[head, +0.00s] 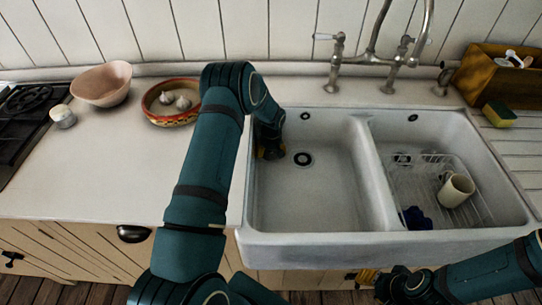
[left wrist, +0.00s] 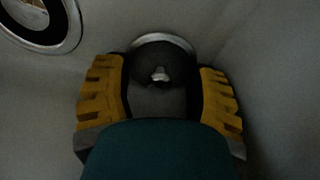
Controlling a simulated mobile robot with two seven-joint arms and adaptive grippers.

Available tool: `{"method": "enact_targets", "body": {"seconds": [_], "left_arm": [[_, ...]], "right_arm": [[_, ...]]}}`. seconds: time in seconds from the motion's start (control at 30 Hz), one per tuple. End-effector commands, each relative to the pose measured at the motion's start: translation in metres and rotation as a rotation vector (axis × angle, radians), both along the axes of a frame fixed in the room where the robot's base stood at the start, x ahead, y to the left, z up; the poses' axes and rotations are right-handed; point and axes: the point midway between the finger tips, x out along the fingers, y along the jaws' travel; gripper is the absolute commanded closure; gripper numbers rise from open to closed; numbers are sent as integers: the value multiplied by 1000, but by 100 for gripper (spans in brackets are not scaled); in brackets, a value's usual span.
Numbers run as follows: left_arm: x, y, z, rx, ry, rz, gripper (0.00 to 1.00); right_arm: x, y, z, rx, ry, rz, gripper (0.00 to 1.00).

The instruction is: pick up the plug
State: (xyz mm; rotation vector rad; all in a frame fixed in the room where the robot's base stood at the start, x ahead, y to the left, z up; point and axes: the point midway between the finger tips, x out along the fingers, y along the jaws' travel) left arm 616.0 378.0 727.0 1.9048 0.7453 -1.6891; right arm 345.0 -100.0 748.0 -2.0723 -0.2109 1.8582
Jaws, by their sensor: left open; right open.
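The plug (left wrist: 160,66) is a dark round piece with a small pale metal knob on top, seen in the left wrist view with a pale rim arc behind it. It lies between the two yellow-padded fingers of my left gripper (left wrist: 160,80), which is open around it; I cannot tell whether they touch it. In the head view my left gripper (head: 270,152) is low in the left sink basin (head: 325,200), by its left wall, and the plug is hidden there. My right gripper (head: 372,280) is open in front of the sink, low at the right.
The basin's drain (head: 303,159) lies right of my left gripper. The right basin holds a wire rack (head: 470,205), a cream mug (head: 456,190) and a dark blue item (head: 416,218). A tap (head: 370,60) stands behind. A bowl of garlic (head: 165,115) sits on the left counter.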

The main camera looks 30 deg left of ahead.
Motion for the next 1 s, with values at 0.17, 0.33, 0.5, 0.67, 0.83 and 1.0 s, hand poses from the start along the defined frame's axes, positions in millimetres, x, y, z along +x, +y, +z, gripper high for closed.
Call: {"method": "enact_targets", "body": {"seconds": [0.17,0.33,0.5,0.67,0.83,1.0], "left_arm": [[1,0,-1,0,-1,0,43],[0,0,-1,1,-1,0,79],[0,0,-1,1,-1,0,100],[0,0,-1,1,-1,0,100],[0,0,0,1,-1,0,100],[1,0,9,1,-2,-1,100]], "right_arm": [[0,0,0,0,-1,0,53],[0,0,0,0,-1,0,53],[0,0,0,0,-1,0,53],[0,0,0,0,-1,0,53],[0,0,0,0,-1,0,53],[0,0,2,0,0,0,53]]}}
